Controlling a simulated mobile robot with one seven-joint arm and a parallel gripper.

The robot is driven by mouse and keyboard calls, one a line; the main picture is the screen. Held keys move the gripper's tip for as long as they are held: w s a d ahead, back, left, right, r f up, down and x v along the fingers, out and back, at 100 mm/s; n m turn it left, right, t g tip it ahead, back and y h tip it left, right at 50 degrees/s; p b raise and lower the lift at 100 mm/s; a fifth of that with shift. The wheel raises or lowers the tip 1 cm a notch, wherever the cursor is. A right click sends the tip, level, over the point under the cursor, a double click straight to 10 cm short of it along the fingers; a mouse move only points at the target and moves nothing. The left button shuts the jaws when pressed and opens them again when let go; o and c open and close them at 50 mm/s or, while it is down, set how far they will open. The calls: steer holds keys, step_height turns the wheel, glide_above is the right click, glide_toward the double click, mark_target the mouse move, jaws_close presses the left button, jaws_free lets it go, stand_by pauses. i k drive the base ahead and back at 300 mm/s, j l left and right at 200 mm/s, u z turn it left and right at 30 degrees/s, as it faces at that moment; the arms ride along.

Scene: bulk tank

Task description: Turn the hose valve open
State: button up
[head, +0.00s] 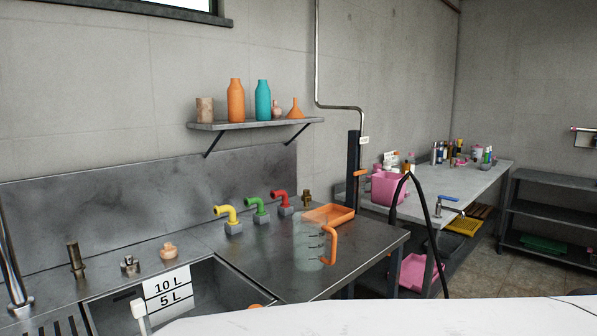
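A metal pipe (317,60) runs down the back wall, bends right and drops to a dark upright post (353,165). A small white label (364,140) sits on the post; its text is too small to read. A short orange lever (361,173) sticks out to the right below the label, roughly level. A black hose (428,215) arches up to the right of the post and hangs down past the counter's edge. I cannot tell which lever is the hose valve. My gripper is not in view.
The steel counter (285,268) holds yellow (226,213), green (256,206) and red (279,199) pipe elbows, an orange tray (328,215) and a clear jug (308,245). A pink bucket (386,189) stands on the bench behind. Floor shows at right.

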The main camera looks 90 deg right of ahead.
mark_target(360, 172)
steer(key=l+z, duration=0.1)
steer(key=z, duration=0.3)
steer(key=k+l+z, duration=0.1)
steer(key=z, duration=0.3)
steer(key=l+z, duration=0.2)
steer(key=z, duration=0.2)
steer(key=l+z, duration=0.45)
steer(key=i+l+z, duration=0.1)
steer(key=l+z, duration=0.35)
steer(key=i+l+z, duration=0.1)
steer(key=l, duration=0.3)
steer(key=i+l+z, duration=0.1)
steer(key=l, duration=0.3)
steer(key=i+l+z, duration=0.1)
steer(key=i+l, duration=0.15)
steer(key=l, duration=0.1)
